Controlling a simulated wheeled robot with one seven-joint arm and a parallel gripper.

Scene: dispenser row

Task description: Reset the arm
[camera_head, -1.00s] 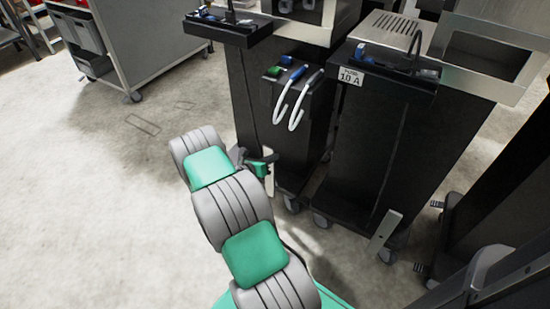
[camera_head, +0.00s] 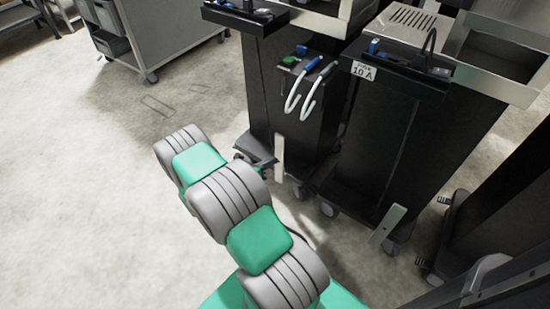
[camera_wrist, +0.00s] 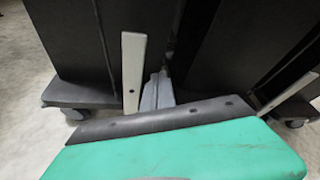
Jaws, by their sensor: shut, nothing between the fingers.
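My arm (camera_head: 230,205), with grey ribbed joints and green covers, reaches up and left from the bottom of the head view. My gripper is hidden there behind the arm. In the wrist view, its grey fingers (camera_wrist: 157,92) show past the black-edged green housing (camera_wrist: 180,150). They are shut and hold nothing. They point toward the lower part of the black dispenser stands, and I cannot tell the exact gap.
A black dispenser (camera_head: 272,95) with two white curved hoses (camera_head: 303,98) stands ahead. Another black dispenser (camera_head: 378,135), labelled 10 A, is right of it. A grey wheeled cabinet (camera_head: 165,30) stands at the upper left. The concrete floor (camera_head: 75,200) at left is clear.

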